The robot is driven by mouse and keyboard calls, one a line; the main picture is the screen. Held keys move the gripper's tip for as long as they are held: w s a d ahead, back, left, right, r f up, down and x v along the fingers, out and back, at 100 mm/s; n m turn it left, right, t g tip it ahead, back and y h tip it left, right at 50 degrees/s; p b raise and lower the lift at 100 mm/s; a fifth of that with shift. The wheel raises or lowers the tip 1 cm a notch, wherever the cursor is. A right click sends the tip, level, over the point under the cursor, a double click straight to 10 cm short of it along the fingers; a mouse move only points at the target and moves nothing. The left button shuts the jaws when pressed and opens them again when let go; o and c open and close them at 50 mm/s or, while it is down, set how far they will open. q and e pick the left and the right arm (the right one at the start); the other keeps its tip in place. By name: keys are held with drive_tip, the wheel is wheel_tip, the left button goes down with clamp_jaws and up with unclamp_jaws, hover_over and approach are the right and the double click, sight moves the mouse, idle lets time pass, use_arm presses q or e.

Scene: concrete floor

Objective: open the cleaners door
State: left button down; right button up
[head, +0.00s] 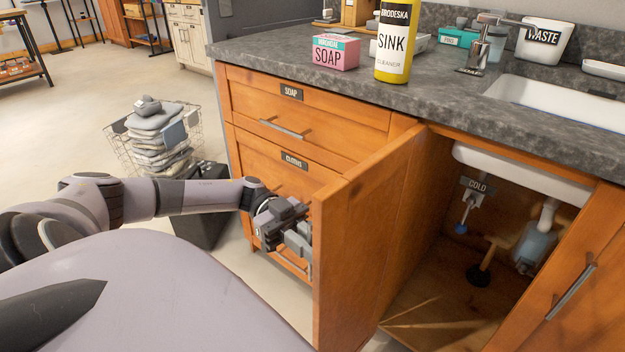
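A wooden cabinet door (365,235) under the sink stands swung wide open towards me. I see its inner face and edge; its outer face with any label or handle is hidden. My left gripper (298,238) is at the outer side of the door, close to its free edge. Its fingertips are partly hidden by the door, so I cannot tell whether it is open, shut or touching the handle. My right gripper is not in view.
Inside the cabinet are a plunger (480,272), pipes and a tag reading COLD (478,186). A closed door with a bar handle (571,292) is at the right. Drawers labelled SOAP (340,125) and CLOTHS (270,168) are behind my gripper. A wire basket of cloths (118,148) stands left.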

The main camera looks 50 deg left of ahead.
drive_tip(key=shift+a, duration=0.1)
use_arm(q)
drive_tip(key=c, duration=1.4)
unclamp_jaws()
drive_tip(key=shift+o, duration=0.3)
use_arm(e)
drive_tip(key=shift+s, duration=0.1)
use_arm(q)
drive_tip(key=shift+a, duration=0.1)
drive_tip(key=a, duration=0.7)
drive_tip(key=shift+b, duration=0.3)
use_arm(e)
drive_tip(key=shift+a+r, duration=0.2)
use_arm(q)
drive_tip(key=shift+w, duration=0.1)
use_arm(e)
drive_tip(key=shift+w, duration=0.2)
